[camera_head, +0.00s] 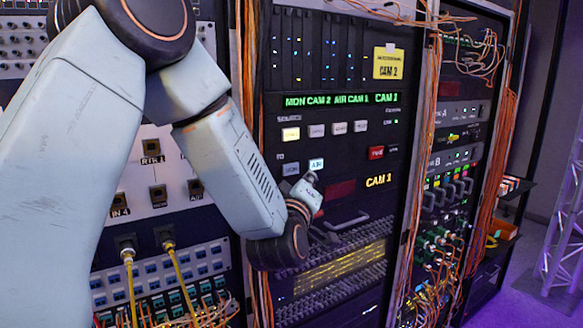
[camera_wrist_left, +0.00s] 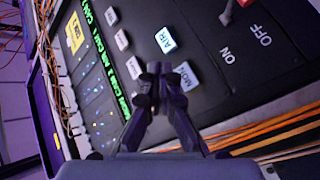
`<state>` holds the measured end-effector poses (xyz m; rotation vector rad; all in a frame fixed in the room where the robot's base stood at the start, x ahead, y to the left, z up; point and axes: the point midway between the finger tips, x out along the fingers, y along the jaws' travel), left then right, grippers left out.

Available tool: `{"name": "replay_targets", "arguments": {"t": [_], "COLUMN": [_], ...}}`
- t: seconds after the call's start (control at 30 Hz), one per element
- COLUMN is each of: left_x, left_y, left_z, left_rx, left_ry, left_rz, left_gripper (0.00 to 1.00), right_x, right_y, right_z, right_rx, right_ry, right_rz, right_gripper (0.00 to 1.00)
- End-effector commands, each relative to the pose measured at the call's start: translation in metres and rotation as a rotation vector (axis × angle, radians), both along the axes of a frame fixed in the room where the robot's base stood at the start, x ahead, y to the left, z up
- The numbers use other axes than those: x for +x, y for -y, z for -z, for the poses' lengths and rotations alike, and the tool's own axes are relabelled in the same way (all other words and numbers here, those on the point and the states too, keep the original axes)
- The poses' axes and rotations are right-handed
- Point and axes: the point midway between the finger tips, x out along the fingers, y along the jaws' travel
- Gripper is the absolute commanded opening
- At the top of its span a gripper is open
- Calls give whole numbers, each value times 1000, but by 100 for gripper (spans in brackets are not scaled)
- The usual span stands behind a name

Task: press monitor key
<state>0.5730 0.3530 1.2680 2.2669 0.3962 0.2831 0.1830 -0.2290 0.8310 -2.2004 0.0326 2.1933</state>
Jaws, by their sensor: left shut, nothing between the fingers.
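The monitor key, marked MON (camera_wrist_left: 187,77), is a pale key on the dark panel; in the head view the MON key (camera_head: 290,168) looks grey. The AIR key (camera_head: 316,164) beside it looks brighter, and it also shows in the wrist view (camera_wrist_left: 165,40). My left gripper (camera_head: 312,178) is shut and empty in front of the panel, just below the AIR key. In the wrist view its closed fingertips (camera_wrist_left: 159,69) overlap the panel near the MON key. I cannot tell whether they touch anything. My right gripper is not in view.
A row of source keys (camera_head: 316,131) sits above, the leftmost lit yellowish. The green display (camera_head: 340,100) reads MON CAM 2, AIR CAM 1. A red key (camera_head: 376,153) is to the right. Orange cables (camera_head: 420,140) run down the rack's edge.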

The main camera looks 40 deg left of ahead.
Motion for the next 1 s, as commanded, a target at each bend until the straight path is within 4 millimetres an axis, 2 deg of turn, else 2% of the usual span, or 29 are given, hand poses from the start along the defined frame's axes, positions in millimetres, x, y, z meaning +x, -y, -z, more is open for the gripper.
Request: {"name": "replay_targets", "arguments": {"t": [0.2,0.4,1.0], "left_x": [9,14,14], "left_y": [-23,-34,-35], "left_z": [-1,0,0], "left_rx": [-5,-2,1], "left_ry": [0,-1,-1], "left_rz": [-4,-1,-1], "left_gripper": [0,0,0], "right_x": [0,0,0], "right_y": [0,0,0], "right_z": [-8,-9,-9], "right_rx": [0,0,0], "right_ry": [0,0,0], "right_rz": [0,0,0], "right_gripper": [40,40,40]}}
